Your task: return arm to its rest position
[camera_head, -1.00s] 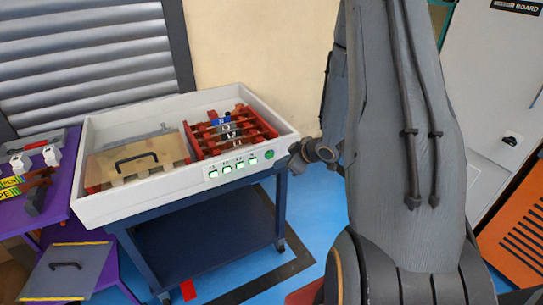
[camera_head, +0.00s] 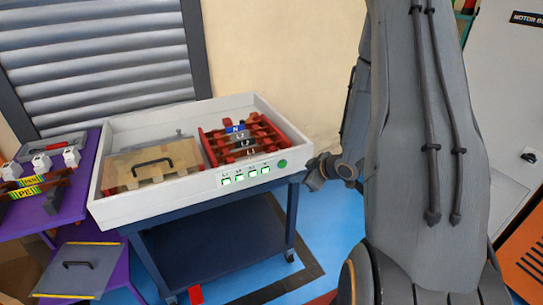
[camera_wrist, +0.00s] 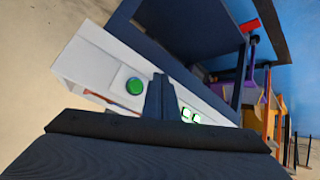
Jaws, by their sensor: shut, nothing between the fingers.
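My dark grey arm (camera_head: 425,150) stands on the right in the head view, folded close to the camera. A dark wrist part of it (camera_head: 332,171) shows beside the right corner of the white tray-topped cart. My gripper (camera_wrist: 160,92) shows in the wrist view as a dark narrow shape pointing at the cart. It is shut and holds nothing. In the head view its fingertips cannot be made out.
The white tray (camera_head: 185,195) holds a wooden panel (camera_head: 150,167) and red busbar supports (camera_head: 245,140). Its front has a green button (camera_head: 282,164). A purple table (camera_head: 75,205) stands left. An orange panel (camera_head: 524,262) is at right.

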